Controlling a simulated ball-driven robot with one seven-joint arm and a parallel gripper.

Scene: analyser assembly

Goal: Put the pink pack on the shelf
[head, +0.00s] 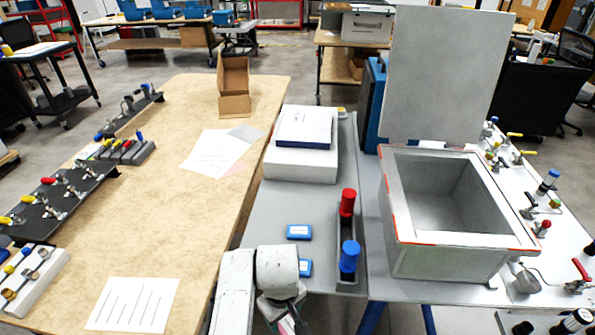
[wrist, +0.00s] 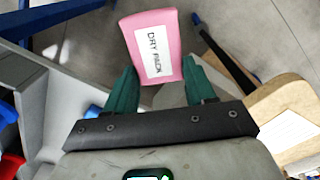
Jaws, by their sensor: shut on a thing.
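The pink pack (wrist: 172,27), with a white label reading "DRY PACK", is between the two green fingers of my gripper (wrist: 160,78) in the wrist view. The gripper is shut on its near end, and the pack sticks out past the fingertips. Floor shows behind the pack. In the head view my arm is at the bottom edge, in front of the grey bench top (head: 265,215). I cannot tell which surface is the shelf.
Two small blue packs (head: 299,232) lie on the grey top, one partly behind my arm. Red and blue capped bottles (head: 348,255) stand beside them. A white box (head: 300,160) is farther back. An open-lidded grey box (head: 440,255) is right. A wooden table (head: 180,235) is left.

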